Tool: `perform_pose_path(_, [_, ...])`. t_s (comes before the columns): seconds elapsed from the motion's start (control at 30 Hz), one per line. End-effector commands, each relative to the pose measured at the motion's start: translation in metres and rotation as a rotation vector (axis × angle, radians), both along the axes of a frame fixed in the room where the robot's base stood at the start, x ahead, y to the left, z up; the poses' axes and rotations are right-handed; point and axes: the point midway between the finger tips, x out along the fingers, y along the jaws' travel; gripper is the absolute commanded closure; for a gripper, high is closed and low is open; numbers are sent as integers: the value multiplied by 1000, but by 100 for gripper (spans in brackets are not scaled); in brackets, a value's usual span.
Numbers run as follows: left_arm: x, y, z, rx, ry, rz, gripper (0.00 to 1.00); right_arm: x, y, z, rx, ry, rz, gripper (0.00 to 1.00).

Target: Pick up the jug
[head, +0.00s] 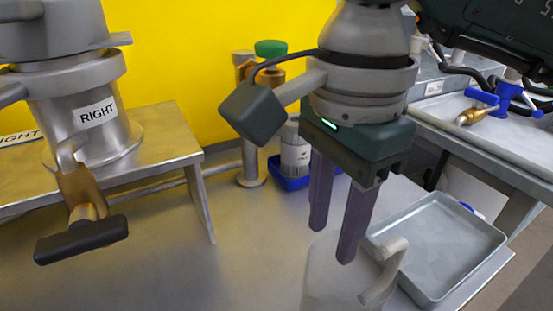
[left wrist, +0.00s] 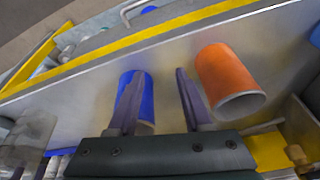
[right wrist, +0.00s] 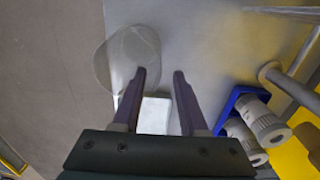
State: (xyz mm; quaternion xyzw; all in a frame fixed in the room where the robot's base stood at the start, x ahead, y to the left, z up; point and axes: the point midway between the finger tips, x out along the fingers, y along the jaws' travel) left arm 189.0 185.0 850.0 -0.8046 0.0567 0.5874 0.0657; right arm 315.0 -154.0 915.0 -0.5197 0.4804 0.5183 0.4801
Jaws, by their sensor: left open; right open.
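The jug (head: 330,285) is translucent and stands at the bottom of the head view, partly cut off, with a pale handle (head: 383,275) on its right side. My right gripper (head: 332,243) is open and points down at the jug's top, left of the handle. In the right wrist view the jug (right wrist: 127,58) shows from above, just beyond the fingertips of the right gripper (right wrist: 160,73). A pale patch lies between those fingers; I cannot tell if it is the handle. My left gripper (left wrist: 157,72) is open and empty, apart from the jug, and outside the head view.
A grey tray (head: 440,240) lies right of the jug. A blue holder with bottles (head: 290,182) stands behind. A valve with a black handle (head: 82,240) hangs at left.

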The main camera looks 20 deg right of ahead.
Motion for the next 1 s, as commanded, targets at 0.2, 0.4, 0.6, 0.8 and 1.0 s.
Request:
perform_pose_path(0.2, [0,0,-2,0,-1,0,50,-3,-1,-36,1,4,0,57])
perform_pose_path(0.4, [0,-1,-2,-3,-2,1,50,-2,-1,-44,1,0,1,57])
perform_pose_path(0.6, [1,-2,-2,-9,-3,6,50,-2,-1,-44,1,0,1,65])
perform_pose_path(0.8, [1,-3,-1,-11,-3,7,50,-2,-1,-44,1,0,1,88])
perform_pose_path(1.0, [1,-3,-1,-11,-3,7,50,-2,-1,-44,1,0,1,100])
